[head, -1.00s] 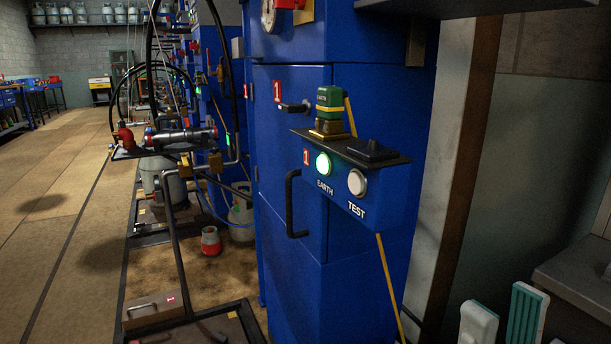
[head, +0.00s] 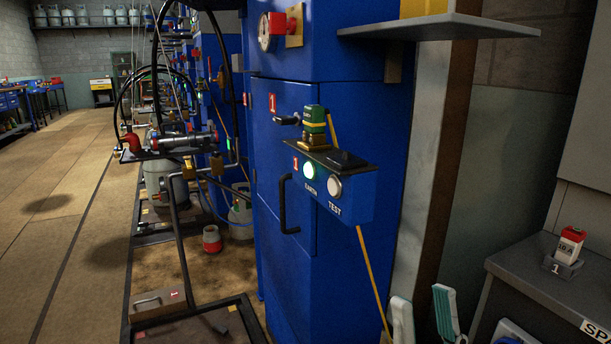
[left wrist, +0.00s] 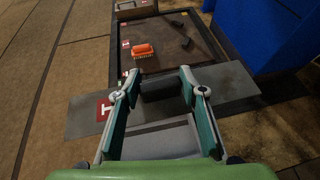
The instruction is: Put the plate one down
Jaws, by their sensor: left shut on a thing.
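Plate one, a flat grey plate with a red and white "1" label, shows in the left wrist view (left wrist: 84,122). My left gripper (left wrist: 160,82) is shut on it, its teal-padded fingers on either side of the plate's middle part. The plate is above the floor beside a dark-framed tray (left wrist: 222,42); the exact height is hard to tell. The left gripper does not show in the head view. My right gripper (head: 421,294) is at the bottom edge of the head view, its fingers apart with nothing seen between them.
A grey bench (head: 530,285) holds a red and white block (head: 570,243). Open floor (head: 60,220) lies left.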

